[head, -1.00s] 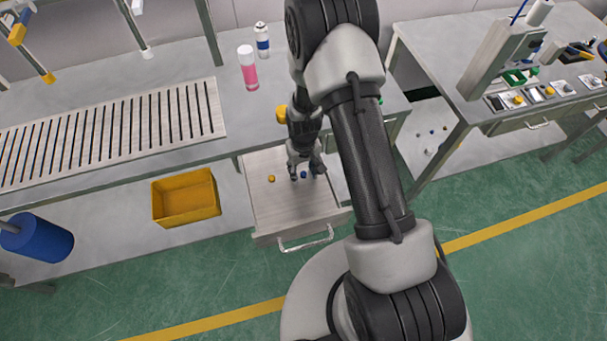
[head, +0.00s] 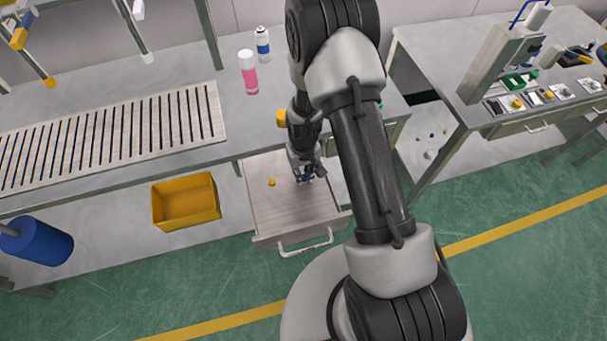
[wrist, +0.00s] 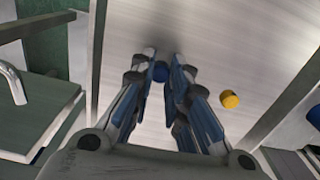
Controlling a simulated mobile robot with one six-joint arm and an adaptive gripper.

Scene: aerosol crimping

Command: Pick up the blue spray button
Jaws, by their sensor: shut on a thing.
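The blue spray button (wrist: 161,73) shows between my fingertips in the wrist view. My gripper (wrist: 161,66) is shut on it, low over the floor of the open drawer (head: 285,215). In the head view my gripper (head: 305,178) is inside the drawer, and the button is mostly hidden by the fingers. I cannot tell whether the button still touches the drawer floor.
A yellow button (head: 271,183) lies in the drawer, left of my gripper; the wrist view shows it to the right (wrist: 230,99). The drawer walls surround my gripper. A yellow bin (head: 186,202) is to the left. A pink-bodied can (head: 248,75) stands on the bench.

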